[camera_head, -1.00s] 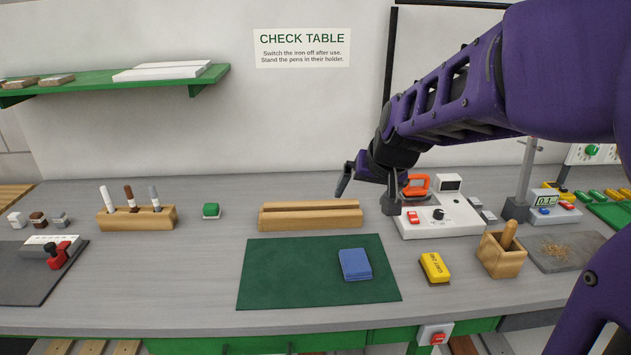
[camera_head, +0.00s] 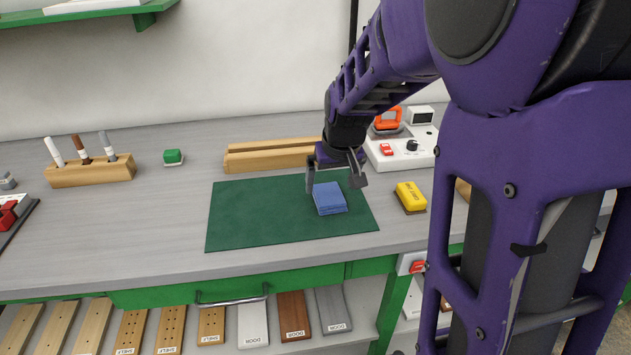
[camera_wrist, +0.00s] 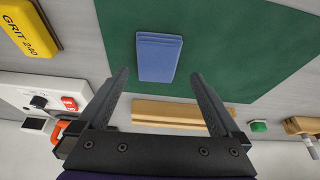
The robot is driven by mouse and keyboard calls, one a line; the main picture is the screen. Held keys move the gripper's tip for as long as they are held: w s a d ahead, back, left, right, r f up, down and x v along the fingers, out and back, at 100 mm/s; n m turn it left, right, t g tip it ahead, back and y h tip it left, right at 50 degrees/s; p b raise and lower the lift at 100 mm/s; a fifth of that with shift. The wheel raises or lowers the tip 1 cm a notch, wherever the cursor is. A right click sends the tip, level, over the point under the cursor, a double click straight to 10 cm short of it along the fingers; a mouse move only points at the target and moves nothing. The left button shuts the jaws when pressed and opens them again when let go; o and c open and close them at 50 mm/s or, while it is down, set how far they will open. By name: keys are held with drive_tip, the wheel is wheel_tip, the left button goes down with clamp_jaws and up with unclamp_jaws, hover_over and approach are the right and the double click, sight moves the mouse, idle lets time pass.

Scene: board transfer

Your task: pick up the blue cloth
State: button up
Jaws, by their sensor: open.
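The blue cloth (camera_head: 329,198) is a folded pad lying on the right part of the green mat (camera_head: 245,225). In the wrist view the cloth (camera_wrist: 159,57) lies ahead of the fingertips, roughly between their lines. My gripper (camera_head: 336,177) is above the mat, just behind and over the cloth in the head view. Its two fingers stand wide apart with nothing between them, and it also shows in the wrist view (camera_wrist: 172,75). The fingers appear apart from the cloth.
A yellow grit block (camera_head: 411,196) lies right of the mat. A wooden slotted block (camera_head: 270,157) stands behind it.

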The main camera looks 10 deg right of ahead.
sight(329, 195)
drive_tip(key=b+x, duration=0.3)
drive_tip(key=x, duration=0.2)
drive_tip(key=shift+w+d+f, duration=0.15)
drive_tip(key=shift+w+d, duration=0.05)
drive_tip(key=shift+w, duration=0.05)
drive_tip(key=shift+f, duration=0.15)
drive_tip(key=c, duration=1.2)
drive_tip(key=shift+o, duration=0.2)
wheel_tip(329, 195, up, 11)
drive_tip(key=p, duration=0.2)
drive_tip(key=shift+f, duration=0.25)
